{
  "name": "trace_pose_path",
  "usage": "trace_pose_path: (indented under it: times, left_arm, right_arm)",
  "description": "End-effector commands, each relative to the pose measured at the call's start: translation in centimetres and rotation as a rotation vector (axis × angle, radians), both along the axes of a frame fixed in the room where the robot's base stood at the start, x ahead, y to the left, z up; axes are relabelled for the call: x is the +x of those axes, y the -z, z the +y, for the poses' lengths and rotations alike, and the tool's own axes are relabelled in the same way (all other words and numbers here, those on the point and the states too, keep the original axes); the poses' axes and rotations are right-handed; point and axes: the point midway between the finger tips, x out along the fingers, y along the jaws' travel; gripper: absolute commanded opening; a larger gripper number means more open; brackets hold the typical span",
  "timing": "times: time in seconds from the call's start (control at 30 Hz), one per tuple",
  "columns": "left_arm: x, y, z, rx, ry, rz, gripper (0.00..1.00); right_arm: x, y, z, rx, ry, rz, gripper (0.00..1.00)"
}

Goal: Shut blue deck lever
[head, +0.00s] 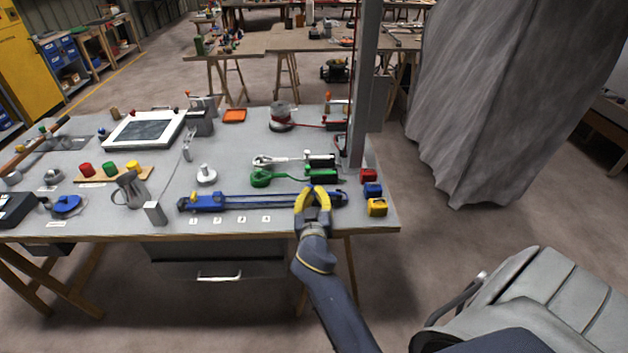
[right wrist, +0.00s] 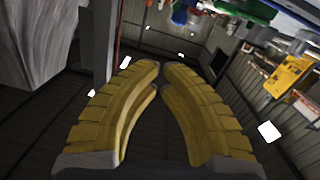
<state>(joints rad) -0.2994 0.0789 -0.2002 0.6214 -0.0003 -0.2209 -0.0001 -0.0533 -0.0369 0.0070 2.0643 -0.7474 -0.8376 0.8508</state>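My right gripper (head: 313,191), with yellow fingers, is over the front right of the grey workbench (head: 235,160), by the right part of a long blue bar tool (head: 207,202). In the right wrist view its curved fingertips (right wrist: 161,67) come together with nothing seen between them. A small round blue fitting (head: 66,205) sits at the bench's left front, far from this gripper. I cannot tell which blue thing is the deck lever, or whether it is open or shut. My left gripper is not in view.
Red (head: 368,176), blue (head: 373,190) and yellow (head: 377,207) blocks stand at the right edge. A grey post (head: 363,90) rises behind them.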

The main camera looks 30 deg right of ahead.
Motion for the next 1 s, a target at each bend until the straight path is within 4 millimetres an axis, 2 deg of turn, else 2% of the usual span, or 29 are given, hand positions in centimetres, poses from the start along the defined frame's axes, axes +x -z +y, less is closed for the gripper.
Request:
trace_pose_path:
  times: [0.1,0.27,0.47,0.9,1.0]
  left_arm:
    - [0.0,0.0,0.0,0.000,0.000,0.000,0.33]
    - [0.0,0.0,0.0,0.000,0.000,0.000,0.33]
    - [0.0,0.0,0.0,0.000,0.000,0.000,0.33]
    - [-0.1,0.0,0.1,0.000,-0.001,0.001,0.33]
    - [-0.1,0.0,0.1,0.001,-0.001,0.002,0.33]
  right_arm:
    - [0.5,-1.0,0.8,0.022,-0.037,-0.071,0.00]
    - [1.1,-1.5,1.0,0.056,-0.061,-0.115,0.00]
    - [3.1,-1.6,-0.2,0.057,-0.059,-0.115,0.00]
    - [9.6,-1.8,-4.0,0.057,-0.058,-0.114,0.00]
    - [9.0,-0.2,-3.7,0.058,-0.058,-0.109,0.00]
